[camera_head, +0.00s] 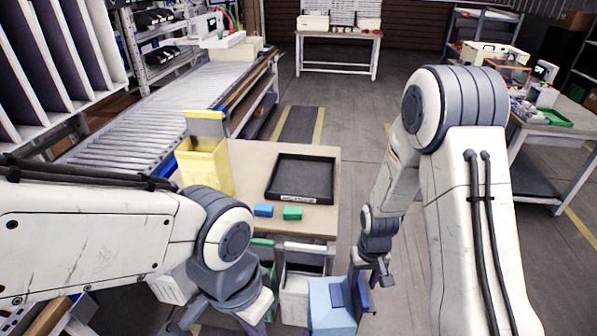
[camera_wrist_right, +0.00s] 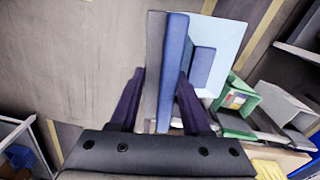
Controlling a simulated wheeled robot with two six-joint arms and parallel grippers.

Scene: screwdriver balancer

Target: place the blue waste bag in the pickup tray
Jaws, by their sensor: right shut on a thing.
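The blue waste bag (camera_head: 325,306), a light-blue box-like body with darker blue parts, is at the bottom centre of the head view. It also shows in the right wrist view (camera_wrist_right: 222,45). My right gripper (camera_head: 366,279) is shut on its upright blue edge, with one finger on each side in the wrist view (camera_wrist_right: 160,100). The pickup tray (camera_head: 303,199) is black, shallow and empty, on the table beyond the bag. My left gripper (camera_head: 222,318) is low at the bottom left, apart from the bag; its fingertips are partly cut off.
A grey-white bin (camera_head: 295,286) stands left of the bag. A roller conveyor (camera_head: 150,115) runs behind at left. Open floor lies right of the table.

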